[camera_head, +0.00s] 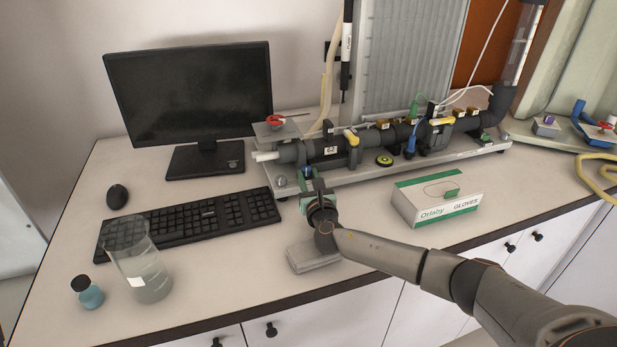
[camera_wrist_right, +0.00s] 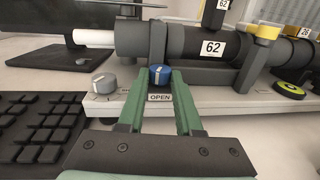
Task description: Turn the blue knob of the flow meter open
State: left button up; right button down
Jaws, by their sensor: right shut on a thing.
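The blue knob (camera_wrist_right: 159,75) is on the front of the flow meter's base, above a label reading OPEN (camera_wrist_right: 160,97). In the right wrist view the green fingertips of my right gripper (camera_wrist_right: 158,82) are on both sides of the knob and shut on it. In the head view my right gripper (camera_head: 308,186) is at the front edge of the flow meter board (camera_head: 375,173), and a bit of blue shows at its tips. The knob's marking is too small to read. My left gripper is not in view.
A grey knob (camera_wrist_right: 103,83) sits just left of the blue one. A keyboard (camera_head: 190,222), beaker (camera_head: 142,265) and small blue bottle (camera_head: 88,293) stand left. A glove box (camera_head: 437,196) lies right of my gripper. A grey block (camera_head: 313,255) is under my wrist.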

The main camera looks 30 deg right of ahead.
jog(key=shift+d+f+n+y+b, duration=0.15)
jog(key=shift+d+n+y+b, duration=0.1)
jog(key=shift+n+y+b, duration=0.3)
jog(key=y+b, duration=0.1)
jog(key=n+y+b, duration=0.1)
jog(key=y+b, duration=0.1)
jog(key=n+y+b, duration=0.1)
jog(key=shift+d+f+n+t+y, duration=0.1)
jog(key=shift+d+n+t+y, duration=0.15)
jog(key=shift+d+t, duration=0.05)
jog(key=shift+n+y+b, duration=0.3)
jog(key=shift+y+b, duration=0.2)
jog(key=shift+b, duration=0.25)
jog(key=shift+r, duration=0.3)
jog(key=c, duration=0.6)
grip_release()
